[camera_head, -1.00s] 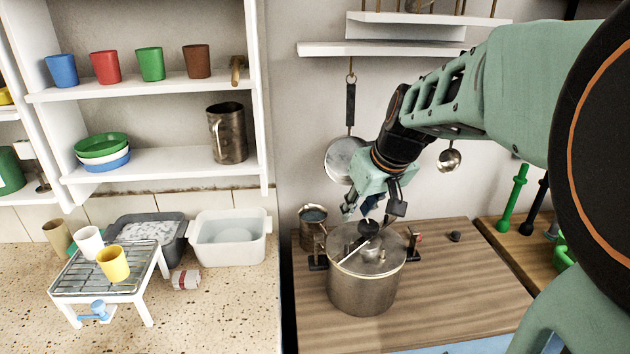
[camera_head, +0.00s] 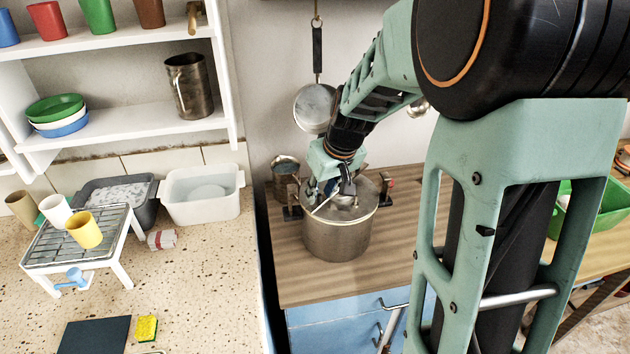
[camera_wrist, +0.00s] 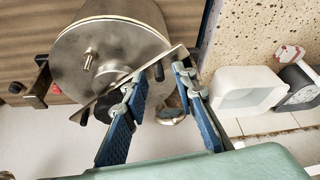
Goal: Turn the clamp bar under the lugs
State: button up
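A steel pot (camera_head: 337,240) stands on the wooden counter with a flat metal lid (camera_head: 352,211). The lid also shows in the wrist view (camera_wrist: 128,42). A thin clamp bar (camera_wrist: 95,103) lies diagonally across the lid, with a small dark peg near one end; it also shows in the head view (camera_head: 322,204). Dark lugs stand at the pot's left (camera_head: 293,212) and right (camera_head: 388,186) sides. My gripper (camera_wrist: 158,76) is open over the lid's edge, its blue fingers on either side of the bar's pegged end. Contact cannot be told. My gripper partly hides the lid in the head view.
A metal mug (camera_head: 286,176) stands close behind the pot, and a pan (camera_head: 314,108) hangs on the wall. Left are a white basin (camera_head: 203,208), a grey basin (camera_head: 146,212) and a rack (camera_head: 50,248) with cups. The wooden counter in front of the pot is clear.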

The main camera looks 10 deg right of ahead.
jog(key=shift+f, duration=0.15)
grip_shut()
